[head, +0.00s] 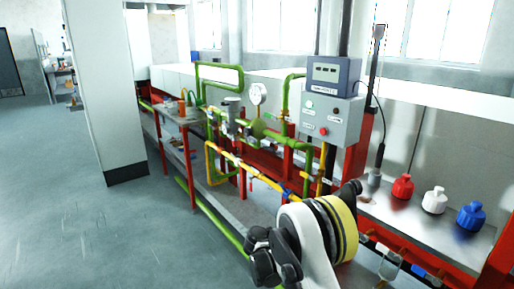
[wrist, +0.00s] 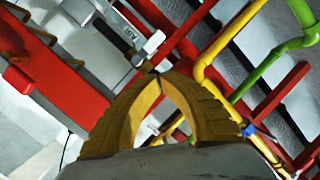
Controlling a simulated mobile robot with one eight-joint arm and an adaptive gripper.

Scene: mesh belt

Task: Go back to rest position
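My gripper (wrist: 158,80) shows in the wrist view as two yellow curved fingers whose tips meet at the top. Between them is an open arch with nothing held; red and yellow parts of the rig show through it. In the head view my white, black and yellow arm is at the lower middle, in front of the pipe rig; the gripper's fingers cannot be made out there.
Close by is a rig of green pipes (head: 221,67) and yellow pipes (head: 229,157) on red supports, with a grey control box (head: 331,119). Red (head: 403,187), white (head: 434,201) and blue (head: 471,216) bottles stand on the bench at right. The floor (head: 85,225) at left is clear.

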